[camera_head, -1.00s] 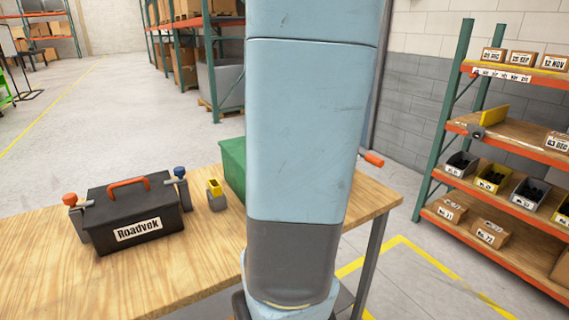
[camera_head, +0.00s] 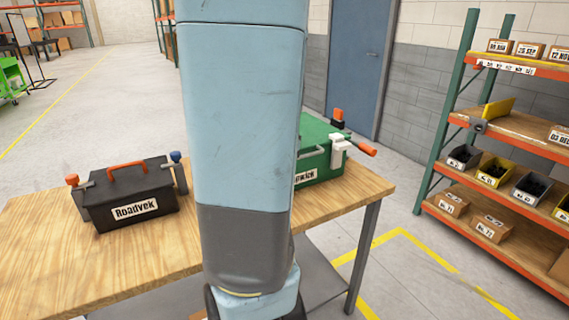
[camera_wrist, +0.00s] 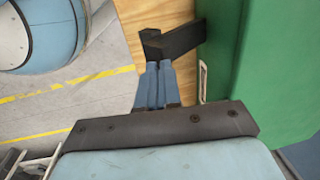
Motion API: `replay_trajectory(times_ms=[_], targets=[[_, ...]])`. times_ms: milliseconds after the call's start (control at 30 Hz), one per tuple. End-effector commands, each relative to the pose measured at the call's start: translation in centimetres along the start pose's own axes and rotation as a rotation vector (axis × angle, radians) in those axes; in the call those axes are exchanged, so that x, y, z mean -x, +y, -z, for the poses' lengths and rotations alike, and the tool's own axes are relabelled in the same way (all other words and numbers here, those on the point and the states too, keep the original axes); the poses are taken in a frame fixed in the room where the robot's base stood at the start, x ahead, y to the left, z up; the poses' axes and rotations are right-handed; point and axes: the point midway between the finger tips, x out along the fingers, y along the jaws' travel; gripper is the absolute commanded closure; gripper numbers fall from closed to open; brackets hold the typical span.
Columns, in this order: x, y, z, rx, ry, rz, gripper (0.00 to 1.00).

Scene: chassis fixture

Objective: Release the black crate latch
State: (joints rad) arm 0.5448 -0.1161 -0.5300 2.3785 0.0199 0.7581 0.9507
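The black crate (camera_head: 130,187) marked "Roadvek" stands on the left of the table in the head view. It has an orange top handle (camera_head: 127,170). A red-knobbed lever (camera_head: 72,180) is at its left end and a blue-knobbed lever (camera_head: 176,157) at its right end. Both knobs point up. In the wrist view, the two blue fingers of my gripper (camera_wrist: 155,70) lie close together beside a green wall. A dark angular piece (camera_wrist: 180,40) shows at the fingertips; I cannot tell what it belongs to. My arm hides the gripper in the head view.
A green crate (camera_head: 318,150) with a white clamp (camera_head: 339,150) and orange-ended levers stands behind my arm; its wall (camera_wrist: 275,60) is close to my fingers. The wooden table (camera_head: 120,255) is clear at the front left. Shelving (camera_head: 500,130) stands at the right.

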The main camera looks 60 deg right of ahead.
Motion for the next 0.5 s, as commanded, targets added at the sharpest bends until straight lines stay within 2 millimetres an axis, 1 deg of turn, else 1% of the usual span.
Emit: replay_trajectory(times_ms=[33, 267, 367, 500], targets=[[-0.3, 0.3, 0.1, -0.003, 0.0, -0.008, 1.0], [-0.2, 0.3, 0.1, -0.003, 0.0, -0.009, 1.0], [0.3, -0.1, 0.1, -0.002, 0.001, -0.007, 1.0], [2.0, -1.2, 0.3, -0.002, 0.003, -0.002, 1.0]])
